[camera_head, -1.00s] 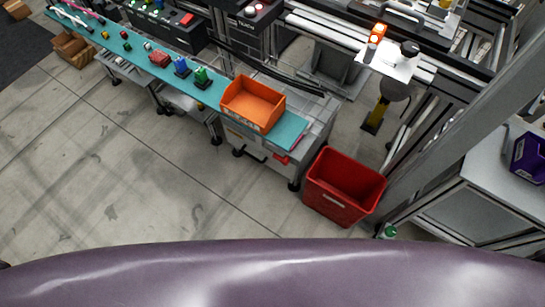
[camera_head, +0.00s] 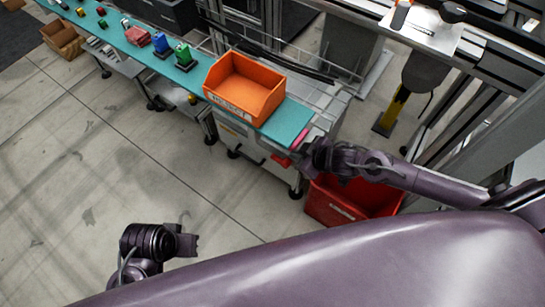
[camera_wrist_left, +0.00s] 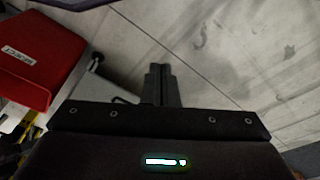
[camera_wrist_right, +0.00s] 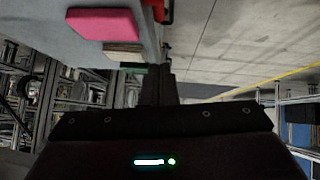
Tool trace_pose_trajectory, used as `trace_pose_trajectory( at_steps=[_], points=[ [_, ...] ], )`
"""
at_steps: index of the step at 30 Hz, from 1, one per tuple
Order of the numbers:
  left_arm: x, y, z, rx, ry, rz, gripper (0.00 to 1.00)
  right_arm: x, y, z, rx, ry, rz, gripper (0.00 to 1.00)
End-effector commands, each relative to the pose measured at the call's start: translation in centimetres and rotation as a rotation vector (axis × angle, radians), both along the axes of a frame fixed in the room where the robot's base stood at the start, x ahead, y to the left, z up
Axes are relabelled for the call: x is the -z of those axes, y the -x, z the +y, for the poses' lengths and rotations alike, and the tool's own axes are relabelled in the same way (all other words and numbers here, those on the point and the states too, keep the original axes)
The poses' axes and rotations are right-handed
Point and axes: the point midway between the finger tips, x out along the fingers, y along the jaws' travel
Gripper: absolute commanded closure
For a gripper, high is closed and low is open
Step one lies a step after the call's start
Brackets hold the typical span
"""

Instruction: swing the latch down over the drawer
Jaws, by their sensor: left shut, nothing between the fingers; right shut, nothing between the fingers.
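The drawer cabinet (camera_head: 238,133) stands under the right end of the teal bench. A small red part (camera_head: 281,160) and a dark bar handle are on its front; I cannot tell for sure which part is the latch or how it is turned. My right gripper (camera_head: 302,154) is shut and empty beside the cabinet's right front corner, close to the red part; contact cannot be told. In the right wrist view its fingers (camera_wrist_right: 158,80) point toward a red part (camera_wrist_right: 166,22). My left gripper (camera_head: 194,244) is shut and empty over open floor. Its fingers also show in the left wrist view (camera_wrist_left: 158,80).
An orange bin (camera_head: 245,86) sits on the teal bench top (camera_head: 287,122). A pink pad (camera_wrist_right: 105,24) lies near my right gripper. A red crate (camera_head: 335,209) stands on the floor below my right arm. The floor left of the crate is clear.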

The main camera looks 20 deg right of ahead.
Motion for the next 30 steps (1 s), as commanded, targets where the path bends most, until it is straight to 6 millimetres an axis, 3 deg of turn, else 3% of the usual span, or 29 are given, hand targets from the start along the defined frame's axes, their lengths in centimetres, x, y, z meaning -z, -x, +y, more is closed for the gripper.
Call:
trace_pose_trajectory(
  at_steps=[14,30],
  points=[
    [-0.1,-0.1,-0.2,0.004,0.004,-0.009,1.0,0.3,-0.3,0.3,-0.003,-0.002,-0.003,1.0],
    [1.4,-1.9,-4.4,0.078,0.127,-0.23,1.0,7.7,-6.5,3.7,-0.005,-0.001,-0.002,1.0]
  ],
)
